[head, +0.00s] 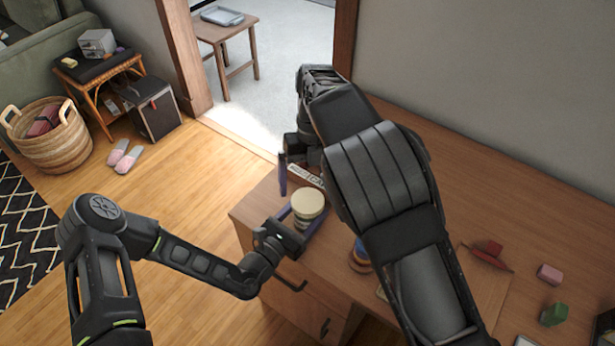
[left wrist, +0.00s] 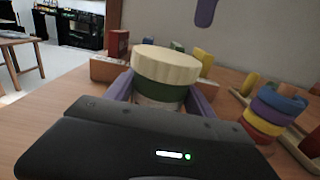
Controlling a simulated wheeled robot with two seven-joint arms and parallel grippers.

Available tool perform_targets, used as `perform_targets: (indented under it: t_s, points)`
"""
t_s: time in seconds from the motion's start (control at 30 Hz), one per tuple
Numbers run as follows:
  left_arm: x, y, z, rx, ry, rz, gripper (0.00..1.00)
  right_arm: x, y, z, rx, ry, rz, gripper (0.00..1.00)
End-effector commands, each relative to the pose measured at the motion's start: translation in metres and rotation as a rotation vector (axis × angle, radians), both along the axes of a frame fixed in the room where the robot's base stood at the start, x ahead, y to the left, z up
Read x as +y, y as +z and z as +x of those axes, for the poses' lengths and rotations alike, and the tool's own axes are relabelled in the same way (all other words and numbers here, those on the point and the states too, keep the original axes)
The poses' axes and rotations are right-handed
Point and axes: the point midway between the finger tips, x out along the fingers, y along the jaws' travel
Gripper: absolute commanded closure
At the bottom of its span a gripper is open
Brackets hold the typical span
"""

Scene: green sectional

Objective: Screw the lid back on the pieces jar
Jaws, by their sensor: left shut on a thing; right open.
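The pieces jar (head: 307,204) stands near the left end of the wooden desk, with a round cream lid-like top. In the left wrist view the jar (left wrist: 160,92) shows a green band under this cream top (left wrist: 166,62). I cannot tell whether the top is screwed tight. My left gripper (head: 301,222) is shut on the jar, its purple fingers on either side below the top. My right gripper (head: 289,177) is open behind and left of the jar, apart from it. Its arm hides part of it; one purple finger shows above the jar in the left wrist view (left wrist: 206,12).
A colored ring stacker (left wrist: 272,112) stands right of the jar, mostly behind my right arm in the head view. A lettered block (head: 305,175) lies behind the jar. A red toy (head: 487,254), pink block (head: 549,274) and green block (head: 554,314) lie farther right.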

Motion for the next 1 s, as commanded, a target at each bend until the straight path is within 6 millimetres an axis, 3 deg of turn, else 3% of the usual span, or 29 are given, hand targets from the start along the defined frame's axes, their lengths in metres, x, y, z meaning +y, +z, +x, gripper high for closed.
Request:
perform_targets:
  t_s: [0.27, 0.7, 1.0]
  points:
    - [0.000, 0.000, 0.000, 0.001, 0.000, 0.001, 1.00, 0.000, 0.009, -0.007, -0.058, 0.673, 0.137, 0.05]
    - [0.000, 0.000, 0.000, 0.000, 0.000, 0.000, 1.00, 0.003, 0.019, -0.009, -0.171, 1.981, 0.276, 0.05]
    - [0.000, 0.000, 0.000, 0.000, 0.000, 0.000, 1.00, 0.006, 0.021, -0.007, -0.157, 2.876, 0.316, 0.05]
